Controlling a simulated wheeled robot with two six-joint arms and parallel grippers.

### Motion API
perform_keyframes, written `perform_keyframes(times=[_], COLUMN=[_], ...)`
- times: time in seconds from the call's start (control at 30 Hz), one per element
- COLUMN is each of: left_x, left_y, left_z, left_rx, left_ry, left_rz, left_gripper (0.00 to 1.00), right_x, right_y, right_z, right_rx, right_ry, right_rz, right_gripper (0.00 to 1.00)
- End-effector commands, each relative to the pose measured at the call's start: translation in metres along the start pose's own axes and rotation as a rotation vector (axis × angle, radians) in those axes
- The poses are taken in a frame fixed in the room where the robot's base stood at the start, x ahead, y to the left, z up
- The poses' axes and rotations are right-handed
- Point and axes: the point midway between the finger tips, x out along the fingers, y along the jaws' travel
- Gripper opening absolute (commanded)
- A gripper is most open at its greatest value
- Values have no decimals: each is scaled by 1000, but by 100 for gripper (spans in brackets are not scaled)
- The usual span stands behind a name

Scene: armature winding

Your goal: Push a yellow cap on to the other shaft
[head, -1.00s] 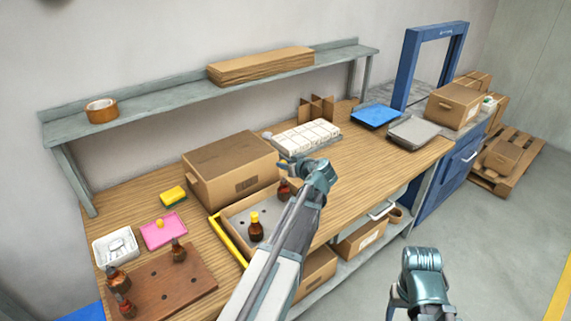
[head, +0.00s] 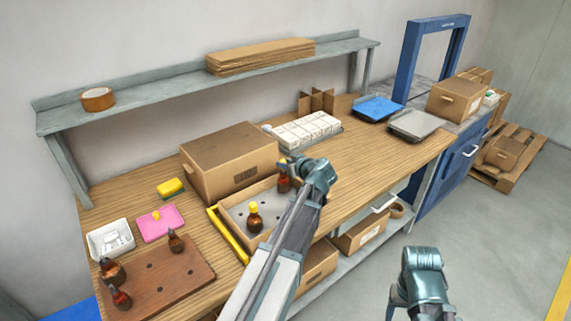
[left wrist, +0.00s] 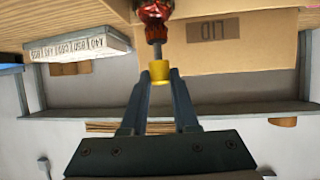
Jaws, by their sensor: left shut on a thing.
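My left gripper (head: 286,163) is over the cardboard tray and shut on a yellow cap (left wrist: 160,72), seen in the left wrist view. The cap is in line with the bare shaft of a dark red armature (left wrist: 155,12); shaft and cap meet or nearly meet, and I cannot tell how far the shaft is in. In the head view this armature (head: 284,184) stands in the tray, partly behind my gripper. Another armature (head: 254,220) stands beside it with a yellow cap on top. A loose yellow cap (head: 156,215) lies on the pink mat. My right gripper (head: 398,300) is low, off the bench.
The cardboard tray (head: 230,240) has a grey holed insert. A closed carton (head: 228,160) stands right behind it. A brown holed board (head: 190,285) with several armatures, a white bin (head: 126,250) and a yellow sponge (head: 170,187) are at left. The bench's right part is mostly clear.

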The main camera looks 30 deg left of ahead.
Motion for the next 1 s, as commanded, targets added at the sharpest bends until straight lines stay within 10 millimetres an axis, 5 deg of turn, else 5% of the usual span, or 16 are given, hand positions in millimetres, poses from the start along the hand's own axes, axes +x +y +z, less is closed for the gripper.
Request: perform_keyframes(times=[0.8, 0.83, 1.0], left_x=[7, 7, 7], left_y=[0, 0, 0], left_z=[14, 14, 14], left_rx=[0, 0, 0], left_ry=[0, 0, 0], left_rz=[0, 0, 0], left_gripper=[0, 32, 62], right_x=[16, 16, 16], right_y=[-2, -2, -2], right_z=[-1, -1, -1], right_rx=[0, 0, 0], right_ry=[0, 0, 0], right_rz=[0, 0, 0], right_gripper=[63, 63, 63])
